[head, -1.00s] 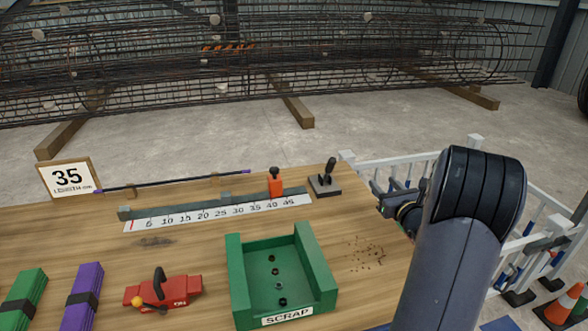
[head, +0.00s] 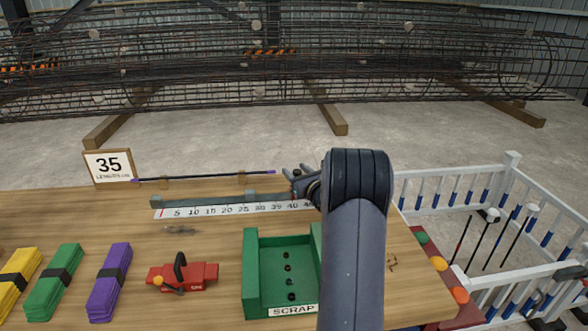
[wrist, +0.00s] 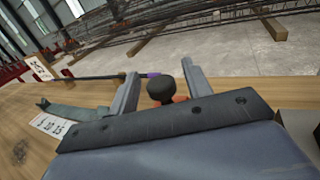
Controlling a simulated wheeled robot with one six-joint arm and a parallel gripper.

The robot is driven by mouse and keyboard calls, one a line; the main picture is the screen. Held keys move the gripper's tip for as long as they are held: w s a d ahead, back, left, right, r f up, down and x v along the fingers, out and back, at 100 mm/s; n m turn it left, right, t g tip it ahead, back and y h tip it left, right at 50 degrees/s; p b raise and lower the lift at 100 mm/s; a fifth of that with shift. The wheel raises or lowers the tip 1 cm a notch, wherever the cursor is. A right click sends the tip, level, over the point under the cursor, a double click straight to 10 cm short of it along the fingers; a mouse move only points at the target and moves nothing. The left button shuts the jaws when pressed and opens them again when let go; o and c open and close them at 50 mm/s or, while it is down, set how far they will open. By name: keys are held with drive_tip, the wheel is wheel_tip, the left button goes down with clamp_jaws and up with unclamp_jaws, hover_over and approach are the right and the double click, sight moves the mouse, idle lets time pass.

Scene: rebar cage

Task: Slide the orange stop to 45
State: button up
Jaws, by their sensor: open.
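The orange stop shows in the wrist view as a black knob (wrist: 160,86) over a sliver of orange body (wrist: 180,98). It stands between the fingers of my gripper (wrist: 160,76), which is open; I cannot tell whether they touch it. In the head view my gripper (head: 293,175) is over the right end of the rail (head: 215,199) and hides most of the stop. The white number scale (head: 225,210) runs along the rail's front; its marks past about 40 are covered by my arm.
A thin dark rod (head: 205,176) lies behind the rail. The green scrap tray (head: 250,275), red tool (head: 190,275) and bundled bars (head: 108,290) sit in front. A white fence (head: 450,190) is right.

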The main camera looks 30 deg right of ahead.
drive_tip(key=shift+w, duration=0.85)
drive_tip(key=shift+d, duration=0.1)
clamp_jaws()
